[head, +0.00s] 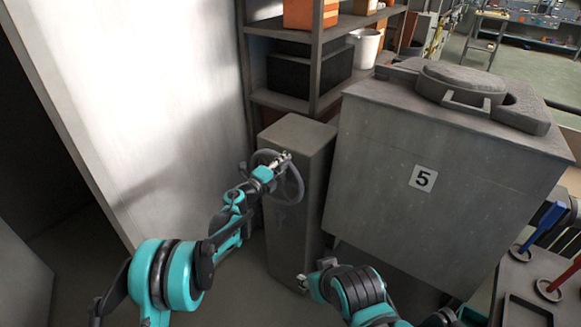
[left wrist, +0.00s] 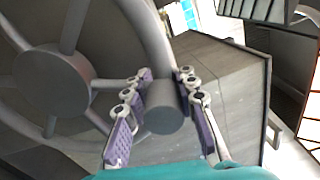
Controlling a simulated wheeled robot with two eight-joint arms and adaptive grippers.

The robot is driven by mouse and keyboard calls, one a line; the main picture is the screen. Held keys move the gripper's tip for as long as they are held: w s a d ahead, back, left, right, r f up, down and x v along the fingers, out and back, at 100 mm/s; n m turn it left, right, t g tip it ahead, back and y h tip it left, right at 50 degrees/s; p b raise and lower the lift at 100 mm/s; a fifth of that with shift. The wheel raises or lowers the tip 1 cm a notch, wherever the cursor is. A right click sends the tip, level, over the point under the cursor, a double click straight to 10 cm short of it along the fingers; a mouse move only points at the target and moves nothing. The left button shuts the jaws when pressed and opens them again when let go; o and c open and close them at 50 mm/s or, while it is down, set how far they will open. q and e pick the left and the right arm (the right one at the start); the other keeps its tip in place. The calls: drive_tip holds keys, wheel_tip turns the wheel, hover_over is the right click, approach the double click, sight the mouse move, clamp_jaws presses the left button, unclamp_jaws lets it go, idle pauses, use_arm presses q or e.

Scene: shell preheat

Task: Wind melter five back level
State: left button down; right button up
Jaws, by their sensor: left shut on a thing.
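Melter five (head: 440,165) is a big grey box with a "5" plate (head: 423,178) and a round lid (head: 462,82) on top. Its edges look tilted against the pedestal beside it, though the slanted view makes the angle hard to judge. The grey pedestal (head: 299,215) stands left of it and carries a spoked handwheel (head: 296,187), which also shows in the left wrist view (left wrist: 62,82). My left gripper (head: 284,159) is at the wheel's upper rim, its fingers shut around the wheel's grip knob (left wrist: 163,108). My right gripper (head: 304,282) is low before the pedestal; its fingers are unclear.
A pale panel (head: 140,100) stands close on the left. Shelves with a black crate (head: 308,72) and a white bucket (head: 364,48) are behind the pedestal. A rack with a blue-handled tool (head: 542,226) and a red-handled tool (head: 563,275) is at lower right.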

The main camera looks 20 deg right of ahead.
sight(273, 154)
use_arm(q)
drive_tip(key=w+n, duration=0.1)
drive_tip(key=a+r+n, duration=0.1)
drive_tip(key=shift+w+a+n, duration=0.1)
drive_tip(key=shift+w+n, duration=0.2)
drive_tip(key=shift+w, duration=0.1)
drive_tip(key=shift+w+a+r+n, duration=0.15)
drive_tip(key=shift+w+a+n, duration=0.6)
drive_tip(key=shift+w+n, duration=0.4)
drive_tip(key=shift+s, duration=0.1)
drive_tip(key=c, duration=1.2)
unclamp_jaws()
drive_tip(key=shift+s, duration=0.1)
drive_tip(key=shift+a, duration=0.15)
drive_tip(key=shift+s+a, duration=0.15)
drive_tip(key=shift+a, duration=0.15)
drive_tip(key=v, duration=1.1)
drive_tip(key=shift+s, duration=0.15)
